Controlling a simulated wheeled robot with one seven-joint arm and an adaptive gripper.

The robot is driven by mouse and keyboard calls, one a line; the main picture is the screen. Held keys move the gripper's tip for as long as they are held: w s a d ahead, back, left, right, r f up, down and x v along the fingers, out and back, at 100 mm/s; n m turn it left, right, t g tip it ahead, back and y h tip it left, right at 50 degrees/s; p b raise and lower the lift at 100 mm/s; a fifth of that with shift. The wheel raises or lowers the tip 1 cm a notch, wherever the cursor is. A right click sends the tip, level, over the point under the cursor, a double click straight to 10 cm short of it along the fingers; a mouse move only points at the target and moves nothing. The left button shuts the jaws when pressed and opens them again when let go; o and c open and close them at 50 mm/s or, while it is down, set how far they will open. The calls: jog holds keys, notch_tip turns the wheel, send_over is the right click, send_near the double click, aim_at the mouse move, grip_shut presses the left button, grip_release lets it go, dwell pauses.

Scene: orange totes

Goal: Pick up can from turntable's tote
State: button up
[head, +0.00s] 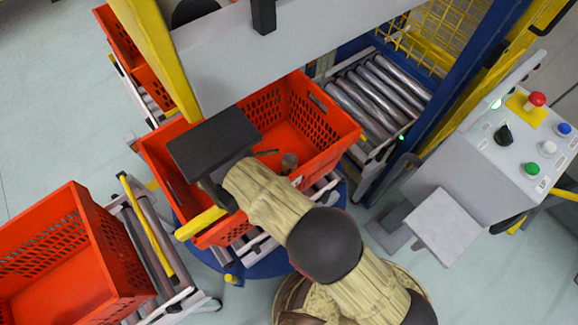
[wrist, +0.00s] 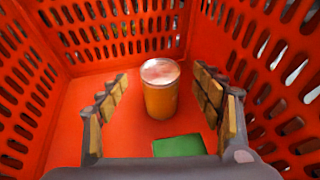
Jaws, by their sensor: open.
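The can (wrist: 161,90) is a short orange-brown cylinder with a pale pinkish top. It stands upright on the floor of the orange tote (wrist: 75,110) in the wrist view.
A green flat item (wrist: 180,146) lies on the tote floor near the can. Perforated tote walls rise close around my gripper. Another orange tote (head: 75,255) stands at lower left. A roller conveyor (head: 380,95) is behind, and a control box (head: 500,150) with buttons stands at right.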

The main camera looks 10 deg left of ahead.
aim_at(288, 160)
jog(key=b+x, duration=0.1)
jog(key=x, duration=0.2)
jog(key=shift+w+d+f, duration=0.2)
jog(key=shift+c, duration=1.4)
grip_shut()
